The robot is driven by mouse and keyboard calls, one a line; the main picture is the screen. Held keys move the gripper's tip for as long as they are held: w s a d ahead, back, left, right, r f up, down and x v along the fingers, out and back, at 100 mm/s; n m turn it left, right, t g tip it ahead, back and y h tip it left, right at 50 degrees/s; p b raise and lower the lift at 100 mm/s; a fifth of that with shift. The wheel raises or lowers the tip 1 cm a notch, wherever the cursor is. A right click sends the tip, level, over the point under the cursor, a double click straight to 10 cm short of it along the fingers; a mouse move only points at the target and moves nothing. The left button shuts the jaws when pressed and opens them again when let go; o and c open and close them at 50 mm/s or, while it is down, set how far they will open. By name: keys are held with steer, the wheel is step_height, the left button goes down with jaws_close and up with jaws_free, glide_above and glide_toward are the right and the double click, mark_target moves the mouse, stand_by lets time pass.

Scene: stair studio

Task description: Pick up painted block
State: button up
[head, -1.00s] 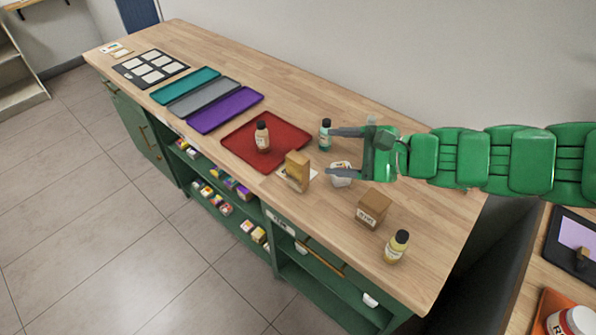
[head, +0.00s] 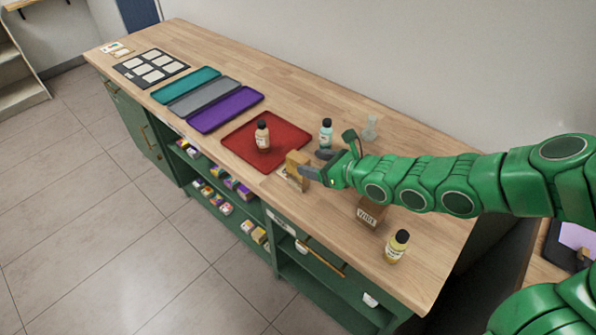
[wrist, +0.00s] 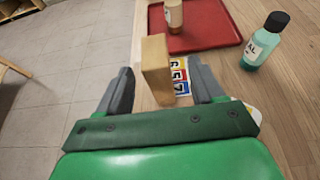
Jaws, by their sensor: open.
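A tan wooden block (head: 293,166) stands upright on the counter in front of the red tray; I take it for the painted block, though no clear paint shows on it. In the wrist view the block (wrist: 156,66) is between my two grey fingers, with a card of coloured numbers (wrist: 181,77) beside its base. My gripper (head: 312,163) is open, low over the counter at the block's right side in the head view. It also shows in the wrist view (wrist: 162,88), with gaps on both sides of the block. The block's far faces are hidden.
The red tray (head: 285,137) holds a peach bottle (head: 262,136). A teal bottle (head: 326,133) stands behind my gripper. A brown labelled block (head: 370,212) and a yellow bottle (head: 397,246) are to the right. Purple (head: 225,109), grey and teal trays lie left.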

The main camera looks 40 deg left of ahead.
mark_target(293, 159)
steer(key=shift+s+x, duration=0.2)
steer(key=shift+x, duration=1.3)
steer(key=shift+s+x, duration=0.15)
steer(key=shift+x, duration=2.15)
steer(key=shift+r, duration=0.1)
steer(key=c, duration=1.1)
